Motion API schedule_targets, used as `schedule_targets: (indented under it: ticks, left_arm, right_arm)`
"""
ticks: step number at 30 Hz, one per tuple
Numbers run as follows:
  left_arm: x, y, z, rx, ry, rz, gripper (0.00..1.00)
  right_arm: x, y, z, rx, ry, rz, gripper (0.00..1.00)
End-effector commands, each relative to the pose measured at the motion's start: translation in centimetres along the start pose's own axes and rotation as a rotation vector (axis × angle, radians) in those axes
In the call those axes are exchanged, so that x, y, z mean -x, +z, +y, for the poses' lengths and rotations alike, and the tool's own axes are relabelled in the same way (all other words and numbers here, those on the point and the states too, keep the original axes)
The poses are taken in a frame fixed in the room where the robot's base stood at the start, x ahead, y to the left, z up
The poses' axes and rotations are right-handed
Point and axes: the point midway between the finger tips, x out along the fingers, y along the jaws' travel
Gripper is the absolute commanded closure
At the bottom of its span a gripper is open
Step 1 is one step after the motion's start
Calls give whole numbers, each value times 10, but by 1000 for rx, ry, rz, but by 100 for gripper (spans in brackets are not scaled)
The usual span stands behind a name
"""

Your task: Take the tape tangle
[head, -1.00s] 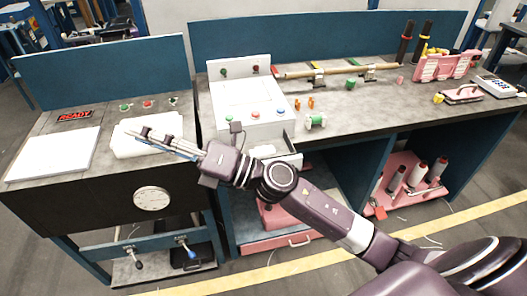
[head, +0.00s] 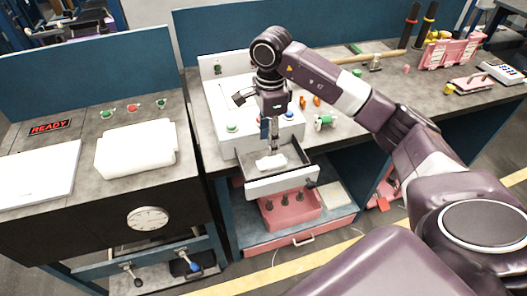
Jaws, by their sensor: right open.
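A small white lump, seemingly the tape tangle (head: 270,162), lies in the open drawer (head: 283,184) of the white machine. My right gripper (head: 272,146) points down just above the lump, with its fingers open. The fingers are thin and seen nearly edge-on, and I cannot tell whether the tips touch the lump. My right arm comes in from the right and hides part of the machine. My left gripper is not in view.
The white machine (head: 222,103) with coloured buttons stands behind the drawer. A green-and-white spool (head: 324,121) and orange pieces lie to the right. A white padded block (head: 136,149) sits on the left bench. A pink bin (head: 290,211) is under the drawer.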

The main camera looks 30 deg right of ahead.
Motion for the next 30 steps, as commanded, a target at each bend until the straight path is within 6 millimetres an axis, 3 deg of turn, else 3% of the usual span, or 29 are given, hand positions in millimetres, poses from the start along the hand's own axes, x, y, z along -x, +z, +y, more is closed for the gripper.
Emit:
schedule_targets:
  ticks: [5, 10, 14, 21, 25, 30]
  left_arm:
    - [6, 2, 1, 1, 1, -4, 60]
    - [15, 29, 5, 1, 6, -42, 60]
    - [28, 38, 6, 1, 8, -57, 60]
    - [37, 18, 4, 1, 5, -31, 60]
    - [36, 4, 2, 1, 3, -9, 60]
    - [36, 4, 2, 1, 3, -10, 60]
  right_arm:
    - [-12, -7, 1, -5, 7, 20, 59]
    - [-28, -7, 1, -3, 7, 18, 59]
    - [-43, -8, 2, -4, 10, 17, 59]
    - [-73, -10, 1, -3, 5, 16, 59]
    - [-77, -10, 1, -2, 3, 16, 59]
    - [-77, -10, 1, -2, 3, 16, 63]
